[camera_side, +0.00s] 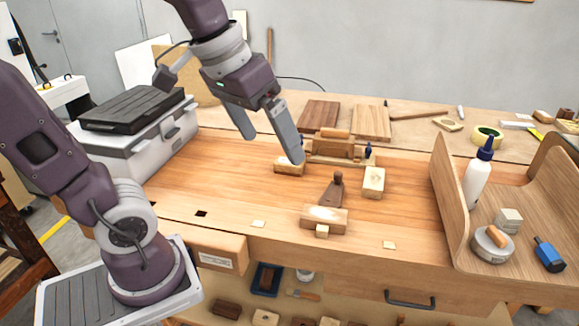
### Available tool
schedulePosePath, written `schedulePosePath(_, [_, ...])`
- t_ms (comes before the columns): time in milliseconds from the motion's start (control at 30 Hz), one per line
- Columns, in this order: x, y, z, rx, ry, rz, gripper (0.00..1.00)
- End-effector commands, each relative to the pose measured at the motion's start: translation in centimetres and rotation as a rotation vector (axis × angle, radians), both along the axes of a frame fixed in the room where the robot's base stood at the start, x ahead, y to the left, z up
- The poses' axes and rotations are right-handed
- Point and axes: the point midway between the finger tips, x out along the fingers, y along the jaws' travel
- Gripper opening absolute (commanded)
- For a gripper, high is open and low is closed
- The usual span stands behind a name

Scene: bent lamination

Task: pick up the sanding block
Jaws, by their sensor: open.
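My gripper (272,147) is open and empty, held over the left-middle of the wooden bench with its fingers apart. Its right fingertip appears close to a small wooden block (287,169), though the gap cannot be judged. I cannot tell for sure which piece is the sanding block. A small pale grey block (509,218) sits inside the bent plywood piece at the right, well away from my gripper. Other wooden blocks lie on the bench: a pale-topped one (373,181) right of centre and a wider one (325,217) near the front.
A wooden clamp-like fixture (335,147) stands behind the blocks. The bent plywood (448,200) rises at the right, holding a white glue bottle (478,175), a round tin (490,247) and a blue item (549,254). A grey case (140,140) stands left. Bench left of centre is clear.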

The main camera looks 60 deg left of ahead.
Motion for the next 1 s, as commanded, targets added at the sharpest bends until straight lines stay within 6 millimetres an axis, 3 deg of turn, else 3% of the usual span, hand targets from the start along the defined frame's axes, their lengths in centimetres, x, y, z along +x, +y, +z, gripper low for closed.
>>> schedulePosePath(33, [3.7,2.1,0.1,-0.028,0.05,0.073,1.0])
schedulePosePath(167, [12.5,9.0,-2.1,-0.082,0.151,0.255,1.0])
schedulePosePath(233, [16.3,13.5,-5.0,-0.097,0.204,0.345,1.0])
schedulePosePath(333, [19.9,19.8,-10.4,-0.104,0.275,0.452,1.0])
schedulePosePath(433, [21.5,24.5,-15.6,-0.102,0.334,0.522,1.0])
schedulePosePath(500, [21.8,26.6,-18.3,-0.101,0.362,0.55,1.0])
schedulePosePath(567, [21.9,27.7,-19.9,-0.099,0.376,0.563,1.0])
schedulePosePath(1000, [21.9,28.7,-26.9,-0.099,0.388,0.569,1.0])
